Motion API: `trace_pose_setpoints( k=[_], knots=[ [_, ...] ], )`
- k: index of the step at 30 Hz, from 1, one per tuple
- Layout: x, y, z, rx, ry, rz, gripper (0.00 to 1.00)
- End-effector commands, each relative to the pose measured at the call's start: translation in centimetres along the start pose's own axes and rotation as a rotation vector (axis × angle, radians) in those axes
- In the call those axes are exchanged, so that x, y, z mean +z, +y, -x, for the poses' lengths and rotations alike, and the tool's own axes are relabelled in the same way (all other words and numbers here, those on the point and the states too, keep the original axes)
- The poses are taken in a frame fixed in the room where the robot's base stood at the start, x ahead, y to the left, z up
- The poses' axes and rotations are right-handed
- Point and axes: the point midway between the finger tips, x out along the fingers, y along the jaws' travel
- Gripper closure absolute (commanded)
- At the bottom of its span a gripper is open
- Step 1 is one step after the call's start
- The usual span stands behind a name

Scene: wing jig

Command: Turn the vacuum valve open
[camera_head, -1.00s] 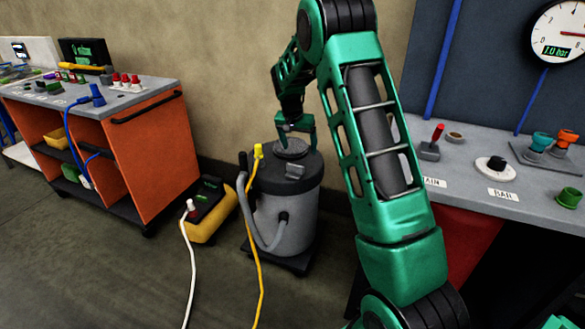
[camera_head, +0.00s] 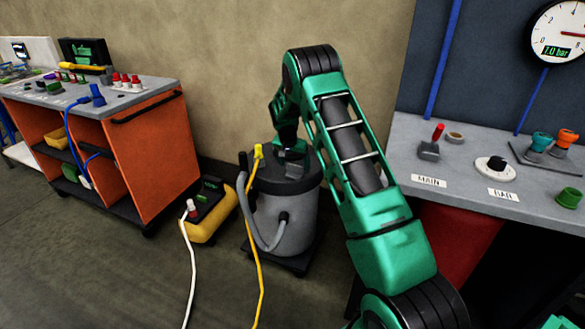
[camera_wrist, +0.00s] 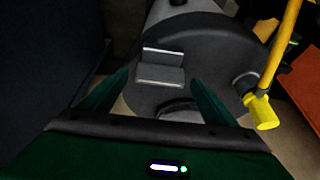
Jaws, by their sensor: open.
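A grey canister (camera_head: 290,212) with a dark lid and a grey hose stands on the floor, against the wall; it looks like a vacuum unit. In the wrist view its lid (camera_wrist: 215,50) bears a small light grey raised block (camera_wrist: 161,67). A rounded dark part shows lower between the fingers. I cannot tell which part is the valve. My gripper (camera_wrist: 160,80) is open, its two green fingers apart at either side of the block, low over the lid. Whether they touch is unclear. In the head view the gripper (camera_head: 290,150) is dark and partly hidden by the lid and my arm.
A yellow plug and cable (camera_wrist: 260,108) stand at the lid's edge. A yellow box (camera_head: 207,215) with a white cable is left of the canister. An orange cart (camera_head: 150,150) stands further left.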

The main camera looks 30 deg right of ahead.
Motion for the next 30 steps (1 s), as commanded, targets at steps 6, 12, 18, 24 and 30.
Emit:
trace_pose_setpoints(
  k=[6,12,18,24,30],
  knots=[
    [-0.01,0.03,-1.23,0.000,0.000,0.000,0.19],
    [0.00,0.03,-1.29,0.000,0.000,0.000,0.19],
    [0.00,0.02,-1.27,0.000,0.000,0.000,0.52],
    [0.20,-0.18,-1.17,-0.002,-0.001,0.003,0.60],
    [0.03,-0.01,-1.20,-0.018,0.000,0.039,0.60]
  ],
)
